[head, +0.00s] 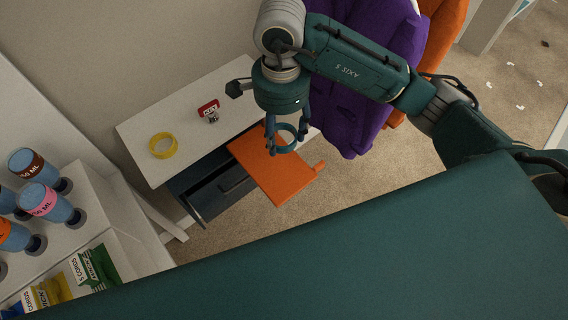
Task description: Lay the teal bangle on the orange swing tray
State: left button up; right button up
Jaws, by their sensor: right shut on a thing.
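The teal bangle (286,133) is held between the fingers of my right gripper (286,146), which points down and is shut on it. The orange swing tray (279,182) juts out from the side of a small white-topped cabinet. In the head view the bangle and gripper overlap the upper part of the tray; the gap in height between them is hard to tell. The tray's visible surface is bare. My left gripper is not in view.
A yellow ring (163,145) and a red-and-white item (208,111) sit on the white cabinet top (150,122). An open dark drawer (222,191) is below. Purple fabric (346,115) lies behind my right arm. Bottles (48,202) and packets (95,266) stand on a shelf at left.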

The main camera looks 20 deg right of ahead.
aim_at(282, 173)
notch_tip(282, 173, down, 16)
jog(key=shift+f+p, duration=0.1)
jog(key=shift+p, duration=1.05)
jog(key=shift+f, duration=0.1)
jog(key=shift+f, duration=0.15)
jog(key=o, duration=0.5)
jog(key=shift+b, duration=0.3)
jog(key=o, duration=0.4)
jog(key=shift+o, duration=0.2)
